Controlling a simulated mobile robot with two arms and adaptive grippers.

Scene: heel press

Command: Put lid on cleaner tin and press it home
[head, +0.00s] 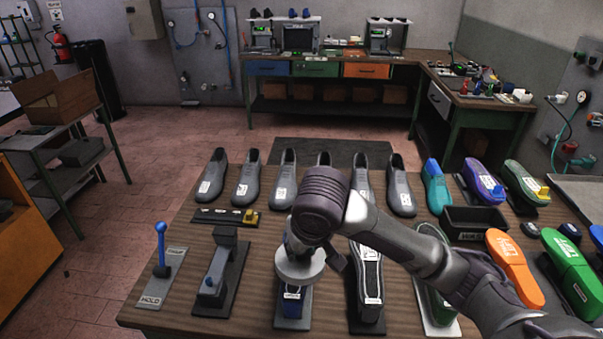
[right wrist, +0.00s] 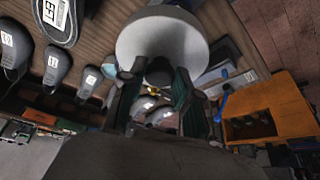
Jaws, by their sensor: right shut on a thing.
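My right gripper (head: 298,240) hangs over the front middle of the table, and my arm hides part of what lies behind it. Its fingers are shut on the dark knob of a pale grey round disc (head: 300,266). In the right wrist view the disc (right wrist: 162,40) shows large just beyond the fingertips (right wrist: 160,76). I cannot tell whether the disc is the lid. It overlaps a dark piece with a blue label (head: 292,308) below it; whether they touch is unclear. Two small dark round pieces, one possibly the tin (head: 570,231), lie at the right. My left gripper is not in view.
A blue-knobbed lever on a plate (head: 160,262) and a grey block fixture (head: 220,275) stand at the front left. Grey shoes (head: 212,178) line the back. Coloured shoes (head: 512,262) and a black bin (head: 474,223) crowd the right.

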